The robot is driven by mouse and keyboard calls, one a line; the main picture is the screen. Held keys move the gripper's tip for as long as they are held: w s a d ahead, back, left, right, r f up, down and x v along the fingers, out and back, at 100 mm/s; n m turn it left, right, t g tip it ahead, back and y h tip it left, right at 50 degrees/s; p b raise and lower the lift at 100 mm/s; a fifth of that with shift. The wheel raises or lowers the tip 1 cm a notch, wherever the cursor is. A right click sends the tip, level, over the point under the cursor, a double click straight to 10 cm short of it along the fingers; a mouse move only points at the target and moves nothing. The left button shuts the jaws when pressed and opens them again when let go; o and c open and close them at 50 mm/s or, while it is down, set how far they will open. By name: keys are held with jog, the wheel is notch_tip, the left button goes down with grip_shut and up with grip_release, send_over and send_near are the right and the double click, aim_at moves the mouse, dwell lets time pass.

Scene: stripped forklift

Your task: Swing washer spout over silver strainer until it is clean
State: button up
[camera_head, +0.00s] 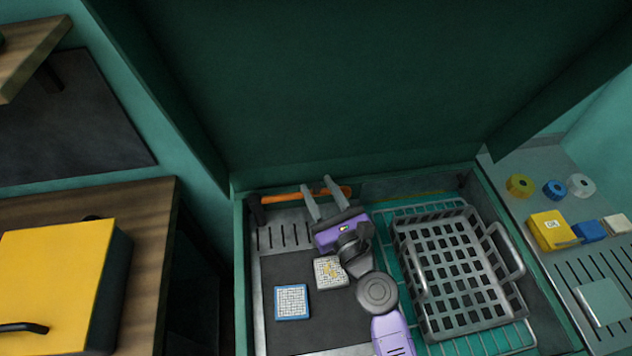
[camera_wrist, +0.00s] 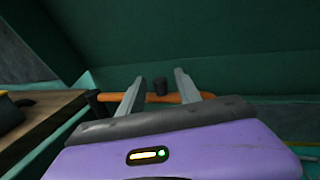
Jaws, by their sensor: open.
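The orange washer spout (camera_head: 283,197) runs sideways along the back of the basin, with a dark end piece (camera_head: 257,212) at its left.
A blue-framed strainer (camera_head: 291,303) lies left of the silver one. A grey basket (camera_head: 478,326) fills the right side. A raised green lid (camera_head: 340,90) stands behind. A yellow box (camera_head: 50,280) is on the left bench. Tape rolls and small boxes sit on the right counter (camera_head: 545,175).

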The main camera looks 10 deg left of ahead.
jog(key=shift+x, duration=0.9)
jog(key=shift+c, duration=0.2)
grip_shut()
dwell(0.7)
